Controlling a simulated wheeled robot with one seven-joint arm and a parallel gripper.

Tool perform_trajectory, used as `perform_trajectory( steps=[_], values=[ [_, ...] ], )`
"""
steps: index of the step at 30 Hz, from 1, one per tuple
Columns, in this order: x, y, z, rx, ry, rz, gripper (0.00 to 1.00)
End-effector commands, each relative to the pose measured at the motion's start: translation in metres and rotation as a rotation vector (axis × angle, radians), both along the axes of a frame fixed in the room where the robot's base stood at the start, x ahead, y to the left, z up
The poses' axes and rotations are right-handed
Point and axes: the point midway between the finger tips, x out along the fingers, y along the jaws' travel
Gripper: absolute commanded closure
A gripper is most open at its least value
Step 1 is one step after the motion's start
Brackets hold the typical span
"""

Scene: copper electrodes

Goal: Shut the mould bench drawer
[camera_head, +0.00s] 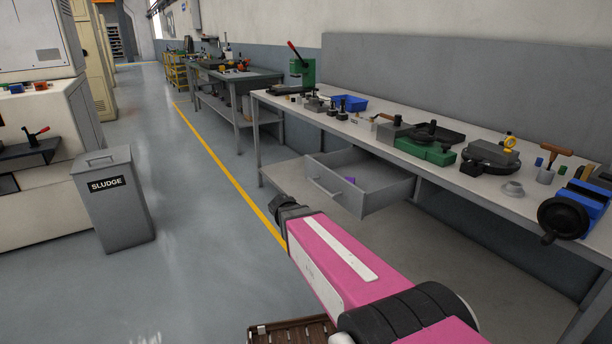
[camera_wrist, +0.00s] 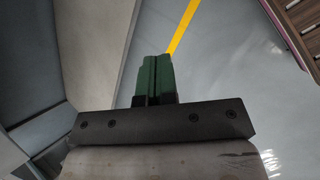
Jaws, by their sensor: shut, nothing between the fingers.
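The mould bench drawer (camera_head: 329,187) is a grey box under the long bench (camera_head: 340,120). It stands pulled out, with its handle on its front panel and its inside showing. A small purple thing (camera_head: 350,180) lies in it. My pink arm reaches up toward the drawer from the lower right in the head view, its dark wrist end left of and below the drawer front. My gripper (camera_wrist: 156,75) shows in the wrist view as two green fingers, shut together and empty. The fingers are not clearly seen in the head view. I cannot tell whether they touch anything.
The bench top carries several tools, a blue tray (camera_head: 350,103) and a blue vice (camera_head: 580,208). A lower shelf (camera_head: 285,175) lies beneath the drawer. A grey sludge bin (camera_head: 115,195) stands at left. The floor (camera_head: 195,230) between bin and bench is clear, with a yellow line.

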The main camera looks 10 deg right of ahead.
Motion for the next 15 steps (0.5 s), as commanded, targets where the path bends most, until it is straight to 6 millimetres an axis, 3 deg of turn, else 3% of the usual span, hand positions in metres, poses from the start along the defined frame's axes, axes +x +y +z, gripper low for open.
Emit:
perform_trajectory(
  steps=[5, 9, 15],
  values=[
    [0.048, 0.018, 0.033, -0.281, 0.128, 0.254, 1.0],
    [0.086, 0.044, 0.074, -0.567, 0.273, 0.44, 1.0],
    [0.12, 0.088, 0.127, -0.889, 0.449, 0.568, 1.0]
  ],
)
